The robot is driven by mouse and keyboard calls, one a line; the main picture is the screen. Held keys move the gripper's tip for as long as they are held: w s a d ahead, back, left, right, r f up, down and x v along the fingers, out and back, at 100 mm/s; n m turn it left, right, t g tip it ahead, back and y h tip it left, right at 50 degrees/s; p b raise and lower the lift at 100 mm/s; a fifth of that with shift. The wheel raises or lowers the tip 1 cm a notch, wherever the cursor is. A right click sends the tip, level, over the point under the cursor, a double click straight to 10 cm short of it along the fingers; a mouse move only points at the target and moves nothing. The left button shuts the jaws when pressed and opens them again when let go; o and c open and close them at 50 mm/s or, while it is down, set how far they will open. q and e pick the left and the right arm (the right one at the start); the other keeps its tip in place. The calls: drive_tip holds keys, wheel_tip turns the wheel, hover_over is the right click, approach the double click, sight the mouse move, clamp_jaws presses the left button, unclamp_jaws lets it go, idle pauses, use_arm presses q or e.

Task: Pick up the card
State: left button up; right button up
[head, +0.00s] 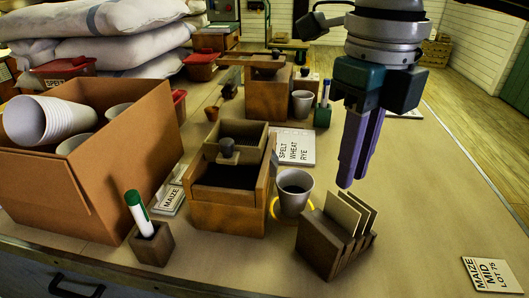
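A card reading MAIZE MID LOT 75 (487,274) lies flat near the table's front right corner. Several plain cards (346,214) stand in a slotted wooden holder (325,247) at front centre. A card reading SPELT WHEAT RYE (294,149) lies behind the metal cup, and a MAIZE card (169,198) lies left of the wooden box. My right gripper (355,182) points down above the table, behind the holder and apart from the cards. Its purple fingers overlap in this view, so their gap is hidden; nothing shows held. My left gripper is not in view.
A metal cup (294,193) stands beside the holder. A wooden box (229,206), a marker in a block (152,244) and a cardboard box of cups (70,175) stand to the left. Sacks (120,50) are at the back. The table's right side is mostly clear.

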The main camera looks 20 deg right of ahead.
sight(344, 201)
wheel_tip(344, 201, down, 8)
drive_tip(key=shift+r, duration=0.2)
clamp_jaws()
idle(0.4)
